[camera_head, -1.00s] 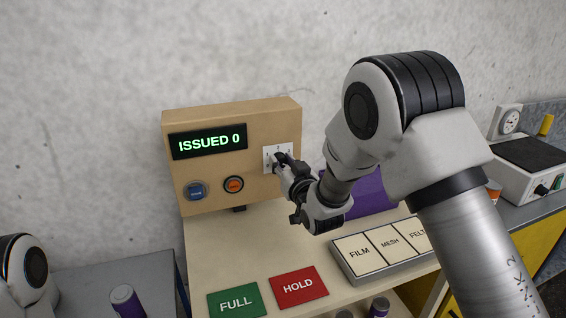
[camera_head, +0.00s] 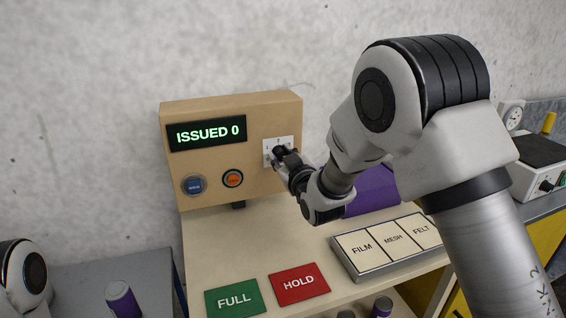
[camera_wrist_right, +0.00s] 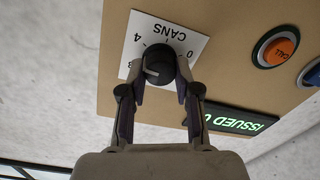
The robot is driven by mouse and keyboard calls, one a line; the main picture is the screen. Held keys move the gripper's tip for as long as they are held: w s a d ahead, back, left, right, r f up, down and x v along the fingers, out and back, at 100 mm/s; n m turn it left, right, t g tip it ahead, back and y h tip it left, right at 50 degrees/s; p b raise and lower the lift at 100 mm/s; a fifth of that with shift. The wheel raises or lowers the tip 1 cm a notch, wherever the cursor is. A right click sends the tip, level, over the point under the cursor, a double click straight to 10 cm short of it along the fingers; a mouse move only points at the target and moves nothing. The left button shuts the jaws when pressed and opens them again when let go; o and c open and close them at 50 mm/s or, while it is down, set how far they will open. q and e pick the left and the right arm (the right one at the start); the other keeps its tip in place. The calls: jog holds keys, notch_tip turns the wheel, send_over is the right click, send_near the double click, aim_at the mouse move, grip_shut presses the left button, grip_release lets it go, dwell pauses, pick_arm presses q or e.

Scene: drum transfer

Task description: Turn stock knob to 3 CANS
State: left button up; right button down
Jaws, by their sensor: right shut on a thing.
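The stock knob (camera_wrist_right: 156,68) is a black round knob with a pale pointer line on a white dial plate (camera_head: 270,146) at the right of the tan box. In the right wrist view the plate (camera_wrist_right: 140,38) shows "CANS", a 0 and a 4, with other marks partly hidden. The pointer line is turned toward the lower left there, near a partly covered mark. My right gripper (camera_head: 280,154) is at the dial, and its fingers (camera_wrist_right: 158,84) are shut on the knob from both sides. My left gripper is not in view.
The tan box (camera_head: 215,150) has a display (camera_head: 207,133) reading "ISSUED 0", a blue button (camera_head: 194,185) and an orange button (camera_head: 233,178). Green FULL (camera_head: 235,298) and red HOLD (camera_head: 299,284) plates and a FILM/MESH/FELT tray (camera_head: 345,262) lie on the bench below.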

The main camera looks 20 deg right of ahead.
jog(key=n+b, duration=0.2)
jog(key=n, duration=0.2)
jog(key=shift+f, duration=0.1)
jog(key=shift+n+b, duration=0.65)
jog(key=shift+n, duration=0.25)
jog(key=shift+a+n, duration=0.1)
jog(key=shift+n, duration=0.2)
jog(key=shift+r, duration=0.25)
jog(key=c, duration=0.9)
grip_release()
jog(key=shift+w, duration=0.1)
jog(key=shift+o, duration=0.4)
jog(key=shift+w+f, duration=0.2)
jog(key=shift+f, duration=0.05)
jog(key=shift+s, duration=0.55)
jog(key=s, duration=1.1)
jog(key=shift+d, duration=0.45)
